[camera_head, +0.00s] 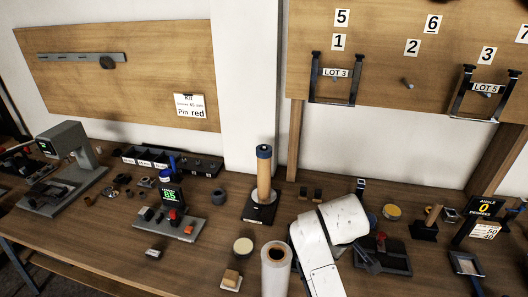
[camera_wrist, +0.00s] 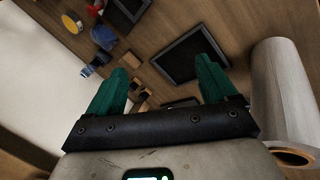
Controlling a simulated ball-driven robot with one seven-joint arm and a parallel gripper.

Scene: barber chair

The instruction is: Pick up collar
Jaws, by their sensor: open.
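I cannot say for certain which piece is the collar. A dark grey round piece (camera_head: 219,196), possibly the collar, stands on the bench left of the upright post in the head view. Several small dark ring-like parts (camera_head: 117,191) lie farther left, too small to tell apart. My gripper (camera_wrist: 160,68) shows in the wrist view with its two green fingers wide apart and nothing between them. It hangs above the bench, with a dark square plate (camera_wrist: 188,54) beyond the fingers. In the head view my white arm reaches over the bench at centre right and hides the gripper.
A wooden post with a blue top (camera_head: 264,176) stands on a dark base at the middle. A white roll (camera_head: 276,270) stands in front; it also shows in the wrist view (camera_wrist: 283,85). A display stand (camera_head: 171,195) is left. Hooks with frames (camera_head: 333,88) hang on the backboard.

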